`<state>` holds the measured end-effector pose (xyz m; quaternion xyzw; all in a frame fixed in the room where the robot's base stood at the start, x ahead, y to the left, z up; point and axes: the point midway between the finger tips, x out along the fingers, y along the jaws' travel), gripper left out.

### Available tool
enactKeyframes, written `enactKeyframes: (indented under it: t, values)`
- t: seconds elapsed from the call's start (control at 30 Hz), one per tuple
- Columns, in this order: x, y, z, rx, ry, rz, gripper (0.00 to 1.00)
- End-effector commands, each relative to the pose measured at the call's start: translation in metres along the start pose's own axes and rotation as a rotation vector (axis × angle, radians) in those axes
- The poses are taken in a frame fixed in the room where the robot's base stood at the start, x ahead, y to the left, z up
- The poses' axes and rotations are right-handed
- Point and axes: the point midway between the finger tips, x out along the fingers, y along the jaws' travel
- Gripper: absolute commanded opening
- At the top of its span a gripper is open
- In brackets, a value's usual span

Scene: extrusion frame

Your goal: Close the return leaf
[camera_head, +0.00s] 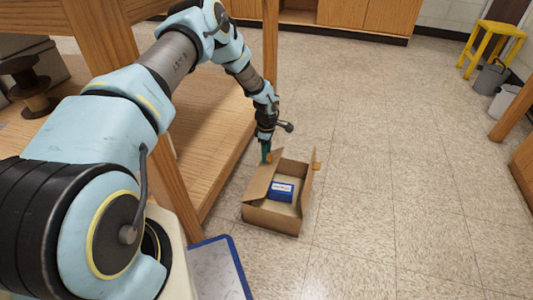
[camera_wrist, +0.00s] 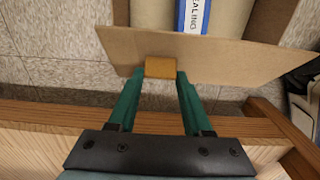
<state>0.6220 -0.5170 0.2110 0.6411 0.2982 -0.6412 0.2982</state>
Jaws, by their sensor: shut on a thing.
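An open cardboard box (camera_head: 270,218) stands on the floor. A blue box (camera_head: 281,190) with a white label lies inside it; part of it shows in the wrist view (camera_wrist: 192,14). A cardboard leaf (camera_head: 262,181) rises along the box's left side, and it spans the wrist view (camera_wrist: 225,57) with an orange tab (camera_wrist: 160,67) on its edge. I take this leaf to be the return leaf. My gripper (camera_wrist: 160,74) has its green fingers on either side of the tab, shut on it. In the head view my gripper (camera_head: 266,157) is at the leaf's upper edge.
Another orange tab (camera_head: 316,165) is on the box's right side. A wooden bench (camera_head: 215,130) with a low shelf stands close left of the box. Open tiled floor (camera_head: 400,180) lies to the right. A yellow stool (camera_head: 492,45) stands far back right.

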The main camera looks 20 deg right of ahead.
Motion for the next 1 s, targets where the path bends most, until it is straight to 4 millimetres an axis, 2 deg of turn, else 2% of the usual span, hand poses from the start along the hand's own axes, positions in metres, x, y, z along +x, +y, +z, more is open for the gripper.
enactKeyframes:
  t: [0.03,0.17,1.0]
  values:
    - [0.0000,0.0001,-0.0001,0.000,0.000,0.000,0.15]
    - [0.0000,0.0001,-0.0001,0.000,0.000,0.000,0.00]
    - [0.0000,0.0001,0.0001,0.000,0.000,0.000,0.00]
